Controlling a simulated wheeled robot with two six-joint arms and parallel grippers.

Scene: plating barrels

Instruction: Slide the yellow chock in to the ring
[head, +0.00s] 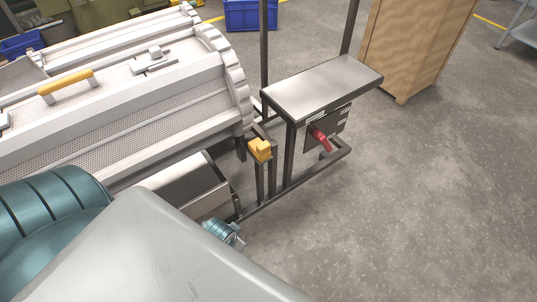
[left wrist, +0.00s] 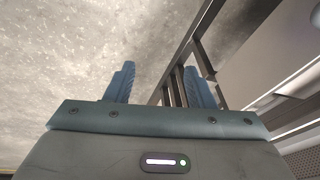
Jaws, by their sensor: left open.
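The yellow chock (head: 259,149) sits at the top of a dark steel post on the frame. It is just below and to the right of the toothed ring (head: 232,72) at the barrel's right end. A small gap seems to show between them, but I cannot tell if they touch. My left gripper (left wrist: 158,82) is open and empty in the left wrist view, its two blue fingers apart over the floor and beside dark frame bars. In the head view my own grey arm covers most of it. The chock is not seen in the wrist view. My right gripper is not in view.
The perforated barrel (head: 120,95) with a yellow handle (head: 66,82) fills the left. A steel-topped stand (head: 322,86) with a red switch handle (head: 320,138) stands right of the chock. A wooden cabinet (head: 415,45) is behind. The floor (head: 430,210) at right is clear.

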